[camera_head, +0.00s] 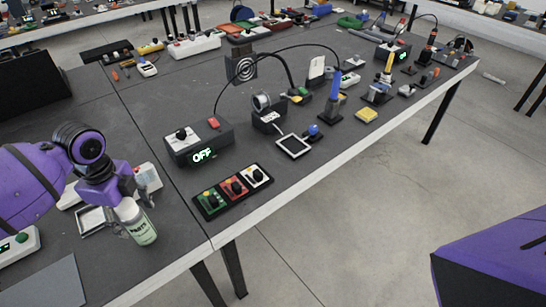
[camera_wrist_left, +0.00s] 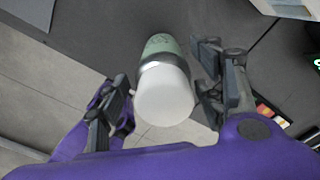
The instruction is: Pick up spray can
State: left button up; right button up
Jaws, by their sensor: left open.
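The spray can (camera_head: 140,226) has a white cap and a pale green label. My left gripper (camera_head: 124,212) is at the can from behind and above; in the wrist view the left gripper (camera_wrist_left: 166,100) is open, with a finger on each side of the can. A gap shows on the right side; contact on the left is unclear. My right gripper is not in view.
A white-framed tray (camera_head: 92,220) and a white box (camera_head: 148,178) are close to the can. A panel with three coloured switches (camera_head: 233,190) and a soldering station (camera_head: 198,143) reading OFF stand to the right. The table's front edge is close by.

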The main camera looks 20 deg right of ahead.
pick_arm(q)
jog(key=shift+f, duration=1.35)
jog(key=c, duration=1.3)
jog(key=shift+r, duration=0.1)
jog(key=shift+c, duration=1.2)
jog(key=shift+r, duration=0.1)
